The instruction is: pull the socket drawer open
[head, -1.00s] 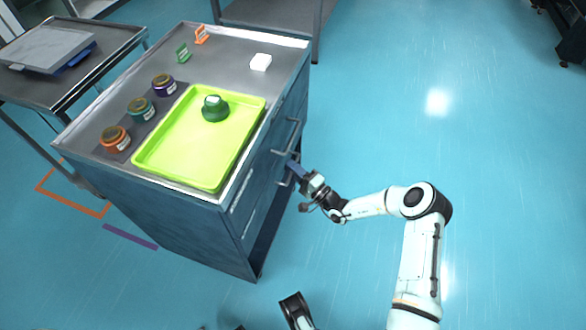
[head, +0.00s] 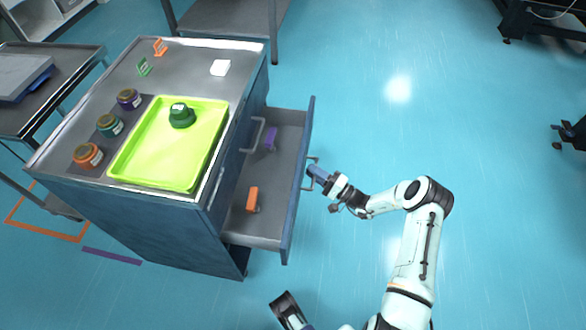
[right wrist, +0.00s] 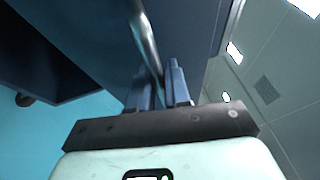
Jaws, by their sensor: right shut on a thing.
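The socket drawer (head: 302,140) stands well out from the right side of the blue cabinet (head: 135,232). Inside it lie an orange item (head: 253,198) and a purple item (head: 271,137), apart from each other. My right gripper (head: 313,173) is shut on the drawer's bar handle (head: 310,162). In the right wrist view the handle (right wrist: 147,42) runs between the two fingers (right wrist: 158,88). Another link at the lower middle of the head view is dark-ended, and my left gripper's fingers cannot be made out there.
On the cabinet top are a lime tray (head: 140,182) holding a green container (head: 182,116), several lidded jars (head: 108,125), a white block (head: 220,68) and small green and orange stands. Another bar handle (head: 254,134) shows above the drawer.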

